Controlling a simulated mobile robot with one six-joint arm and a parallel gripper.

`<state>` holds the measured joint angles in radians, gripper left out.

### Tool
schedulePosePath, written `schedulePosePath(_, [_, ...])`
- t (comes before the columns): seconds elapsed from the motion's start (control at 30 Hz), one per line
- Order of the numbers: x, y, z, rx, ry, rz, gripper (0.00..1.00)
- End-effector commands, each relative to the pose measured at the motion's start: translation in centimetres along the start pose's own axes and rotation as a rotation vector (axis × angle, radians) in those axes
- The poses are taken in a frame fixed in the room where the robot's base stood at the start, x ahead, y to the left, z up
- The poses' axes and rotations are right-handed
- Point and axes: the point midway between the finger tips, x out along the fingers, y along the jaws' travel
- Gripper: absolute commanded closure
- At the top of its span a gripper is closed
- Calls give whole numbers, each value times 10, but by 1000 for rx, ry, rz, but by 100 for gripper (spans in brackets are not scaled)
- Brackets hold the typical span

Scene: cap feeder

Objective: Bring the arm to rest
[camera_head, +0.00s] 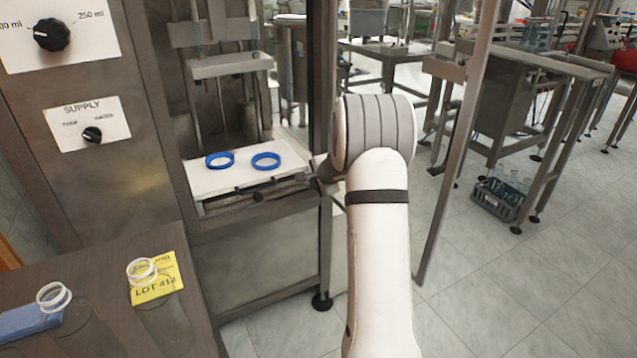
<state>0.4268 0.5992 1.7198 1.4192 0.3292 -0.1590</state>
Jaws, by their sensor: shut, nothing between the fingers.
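My white arm (379,260) rises from the bottom of the head view to a grey-banded joint (375,130). A dark end part, which I take for my gripper (323,173), shows just left of that joint, by the right front corner of the feeder's shelf. It is small and partly hidden behind the arm. It is shut and holds nothing. Two blue ring-shaped caps (220,160) (266,161) lie side by side on the white shelf (215,182), apart from the gripper.
The feeder's steel frame (318,255) stands close left of my arm. Two clear jars with white rims (54,297) (142,271) stand on the dark counter (120,325) at lower left, one by a yellow lot label (160,282). Open tiled floor (500,280) lies to the right.

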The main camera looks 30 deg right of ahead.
Motion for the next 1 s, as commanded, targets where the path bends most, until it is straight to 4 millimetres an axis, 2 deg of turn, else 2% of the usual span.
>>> schedulePosePath(0.13, [-18, 0, -1, 1, 1, 1, 100])
schedulePosePath(0.37, [-25, 0, 0, 0, 0, 1, 100])
schedulePosePath(0.47, [-34, -6, 9, -27, -14, 2, 100])
schedulePosePath(0.53, [-51, -16, 26, -80, -42, 4, 100])
schedulePosePath(0.67, [-108, -37, 83, -261, -135, 24, 100])
schedulePosePath(0.77, [-163, -42, 133, -439, -221, 56, 100])
schedulePosePath(0.9, [-239, -31, 189, -682, -324, 117, 100])
schedulePosePath(1.0, [-293, -14, 218, -855, -384, 173, 100])
